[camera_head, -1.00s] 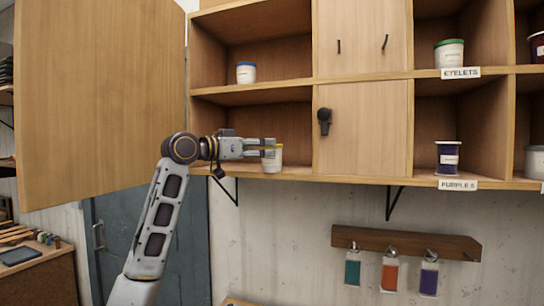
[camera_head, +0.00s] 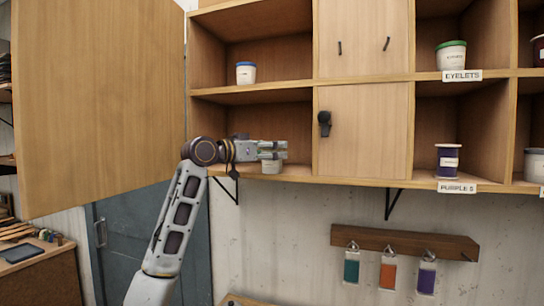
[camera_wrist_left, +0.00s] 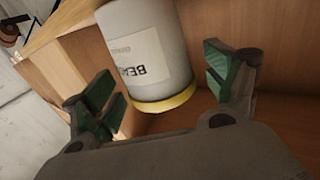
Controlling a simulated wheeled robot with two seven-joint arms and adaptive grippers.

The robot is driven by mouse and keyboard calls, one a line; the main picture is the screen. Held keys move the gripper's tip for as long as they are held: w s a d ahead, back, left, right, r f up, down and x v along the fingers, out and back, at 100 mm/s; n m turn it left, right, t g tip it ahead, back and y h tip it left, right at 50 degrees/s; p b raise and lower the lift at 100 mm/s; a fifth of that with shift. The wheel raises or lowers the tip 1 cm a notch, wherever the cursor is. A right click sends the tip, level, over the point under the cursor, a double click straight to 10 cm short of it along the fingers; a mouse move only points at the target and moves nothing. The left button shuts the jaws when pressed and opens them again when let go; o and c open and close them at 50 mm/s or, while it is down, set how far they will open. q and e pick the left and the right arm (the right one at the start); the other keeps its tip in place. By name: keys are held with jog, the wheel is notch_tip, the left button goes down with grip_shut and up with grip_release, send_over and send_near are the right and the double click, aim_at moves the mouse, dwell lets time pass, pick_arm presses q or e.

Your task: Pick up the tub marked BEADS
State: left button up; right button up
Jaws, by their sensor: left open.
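The tub marked BEADS (camera_head: 271,168) stands on the lower left shelf of the open cabinet, near the front edge. In the left wrist view it is a pale tub (camera_wrist_left: 158,75) with a yellow lid and a white label, seen upside down; "BEA" is readable. My left gripper (camera_head: 284,150) is at the tub's upper part and hides its top in the head view. Its fingers are open, with the tub showing between and beyond them in the wrist view. I cannot tell whether a finger touches it. My right gripper is not in view.
An open cabinet door (camera_head: 100,95) stands left of my arm. A blue-lidded tub (camera_head: 245,72) is on the shelf above. A closed door with a dark latch (camera_head: 324,122) adjoins on the right. A rack (camera_head: 405,242) with hanging tags is below.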

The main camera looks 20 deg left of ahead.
pick_arm(q)
jog(key=shift+w+d, duration=0.2)
jog(key=shift+w, duration=0.1)
jog(key=c, duration=1.3)
jog(key=shift+r, duration=0.2)
jog(key=shift+r+b, duration=0.65)
jog(key=shift+r, duration=4.2)
